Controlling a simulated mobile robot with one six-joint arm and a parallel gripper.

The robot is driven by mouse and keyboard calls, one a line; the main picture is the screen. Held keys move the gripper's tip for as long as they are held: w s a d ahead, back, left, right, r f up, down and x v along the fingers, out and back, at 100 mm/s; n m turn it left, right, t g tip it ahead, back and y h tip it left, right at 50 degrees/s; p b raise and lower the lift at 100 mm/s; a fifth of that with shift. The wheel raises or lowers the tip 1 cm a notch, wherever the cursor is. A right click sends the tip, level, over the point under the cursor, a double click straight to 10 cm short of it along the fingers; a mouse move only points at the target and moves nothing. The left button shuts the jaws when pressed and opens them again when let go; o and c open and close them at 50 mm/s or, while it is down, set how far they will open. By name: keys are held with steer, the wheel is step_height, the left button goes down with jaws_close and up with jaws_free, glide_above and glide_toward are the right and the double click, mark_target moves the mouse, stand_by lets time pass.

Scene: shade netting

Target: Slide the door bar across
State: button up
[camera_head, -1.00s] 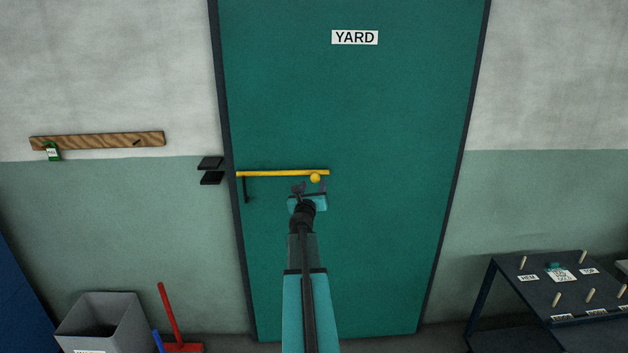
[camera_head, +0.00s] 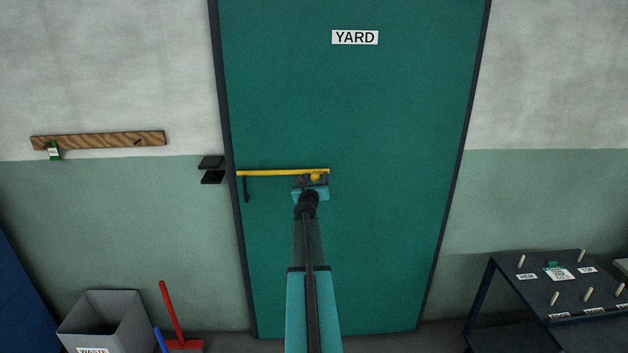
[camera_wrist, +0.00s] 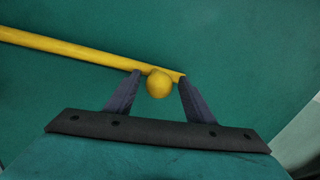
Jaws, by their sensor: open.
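The yellow door bar (camera_head: 275,173) lies level across the left part of the green door (camera_head: 350,110). Its left end is near the door's left edge, short of the dark bracket (camera_head: 211,170) on the wall. A round yellow knob (camera_wrist: 159,84) sticks out near the bar's right end. My gripper (camera_wrist: 159,82) is open, with one finger on each side of the knob. In the head view my gripper (camera_head: 313,179) is at the bar's right end and partly hides the knob. Whether a finger touches the knob I cannot tell.
A wooden rail (camera_head: 98,140) with a green tag hangs on the left wall. A dark table (camera_head: 535,285) with pegs stands at right.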

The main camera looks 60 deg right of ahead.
steer(key=shift+c, duration=0.5)
jaws_close()
steer(key=shift+s, duration=0.1)
